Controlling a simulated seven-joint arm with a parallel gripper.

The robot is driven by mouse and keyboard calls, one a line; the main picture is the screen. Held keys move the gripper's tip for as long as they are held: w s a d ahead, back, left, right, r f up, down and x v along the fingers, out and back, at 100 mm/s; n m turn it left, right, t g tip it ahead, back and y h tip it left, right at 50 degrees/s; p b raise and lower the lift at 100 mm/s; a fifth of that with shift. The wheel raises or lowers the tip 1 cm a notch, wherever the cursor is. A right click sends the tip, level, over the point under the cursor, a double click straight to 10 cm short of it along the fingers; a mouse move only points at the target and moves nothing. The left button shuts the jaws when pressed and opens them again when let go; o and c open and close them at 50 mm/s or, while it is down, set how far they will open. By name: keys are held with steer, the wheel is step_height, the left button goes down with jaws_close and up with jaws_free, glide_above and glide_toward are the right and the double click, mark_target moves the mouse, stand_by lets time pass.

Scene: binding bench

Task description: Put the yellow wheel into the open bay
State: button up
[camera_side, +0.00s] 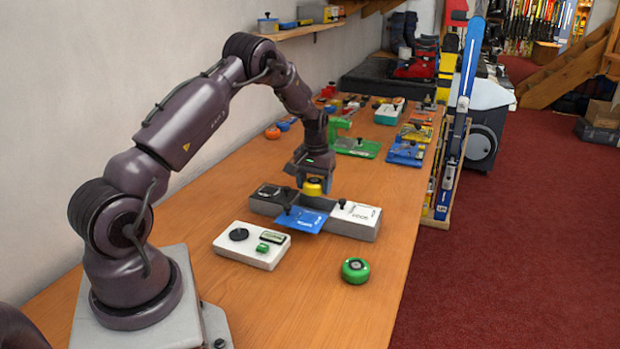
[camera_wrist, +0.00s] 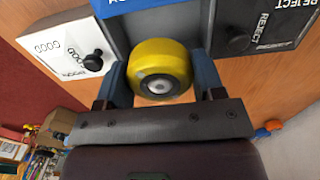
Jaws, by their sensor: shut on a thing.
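The yellow wheel (camera_side: 314,188) is held between the fingers of my gripper (camera_side: 313,182), above the middle of the grey three-part box (camera_side: 345,231). In the wrist view the wheel (camera_wrist: 160,68) sits between both fingers, its dark hub facing the camera. The box has a black REJECT lid (camera_side: 272,194) on the left and a white GOOD lid (camera_side: 356,212) on the right. A blue lid (camera_side: 303,219) sticks out at the front of the middle bay. The inside of that bay is mostly hidden by my gripper and the wheel.
A white device (camera_side: 251,246) with a black disc stands in front of the box. A green wheel (camera_side: 355,270) lies at the front right. Green (camera_side: 357,148) and blue (camera_side: 406,153) fixtures stand behind, with skis (camera_side: 458,120) along the right table edge.

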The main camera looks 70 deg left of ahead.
steer(key=shift+f, duration=2.8)
steer(key=shift+f, duration=0.7)
steer(key=o, duration=1.1)
steer(key=shift+r, duration=5.8)
